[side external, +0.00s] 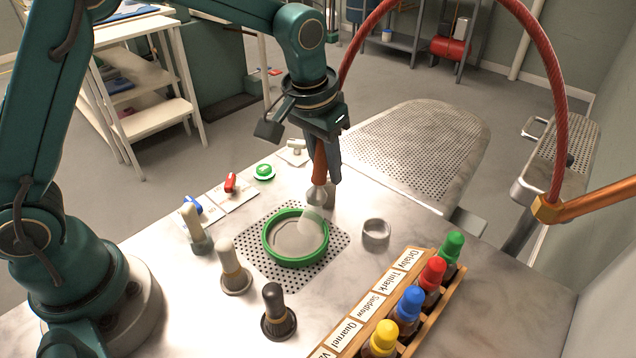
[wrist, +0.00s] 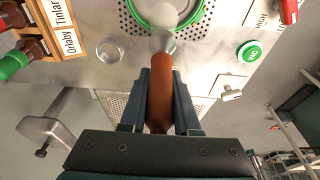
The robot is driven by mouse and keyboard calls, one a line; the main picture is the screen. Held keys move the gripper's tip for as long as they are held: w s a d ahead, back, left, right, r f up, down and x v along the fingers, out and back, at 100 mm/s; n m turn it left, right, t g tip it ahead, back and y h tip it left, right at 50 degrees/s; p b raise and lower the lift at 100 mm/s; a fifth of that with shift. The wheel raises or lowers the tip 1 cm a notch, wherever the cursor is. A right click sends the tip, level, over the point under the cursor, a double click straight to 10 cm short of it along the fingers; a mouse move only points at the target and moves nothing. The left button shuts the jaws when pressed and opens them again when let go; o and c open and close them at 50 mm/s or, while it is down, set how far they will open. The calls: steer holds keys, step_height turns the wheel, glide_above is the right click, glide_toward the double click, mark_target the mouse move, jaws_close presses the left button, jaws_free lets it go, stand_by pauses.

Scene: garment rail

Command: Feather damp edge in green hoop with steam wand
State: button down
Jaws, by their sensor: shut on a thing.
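My gripper (side external: 327,160) is shut on the brown handle of the steam wand (side external: 320,165), which points down with its metal nozzle near the far right rim of the green hoop (side external: 296,264). In the wrist view, the gripper (wrist: 160,78) has a finger on each side of the wand's handle (wrist: 159,90), and the nozzle reaches to the near edge of the hoop (wrist: 200,12). A pale puff of steam (side external: 314,219) shows at the hoop's right side. Pale fabric with a darker curved mark (side external: 281,241) is inside. Exact nozzle contact cannot be told.
The hoop sits on a perforated plate (side external: 254,266). A metal ring (side external: 376,231) is to its right, a rack of coloured bottles (side external: 410,300) in front. Several brush-like tools (side external: 232,268) stand left. A green button (side external: 264,171) is behind. A red hose (side external: 553,100) arches at right.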

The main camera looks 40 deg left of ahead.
steer(key=shift+s+a, duration=0.2)
steer(key=shift+a, duration=0.4)
steer(key=shift+s+a, duration=0.2)
steer(key=shift+a, duration=0.35)
steer(key=shift+s+a, duration=0.1)
steer(key=shift+s+a, duration=0.65)
steer(key=shift+s, duration=0.25)
steer(key=shift+s, duration=0.1)
steer(key=shift+s, duration=1.2)
steer(key=shift+d, duration=0.1)
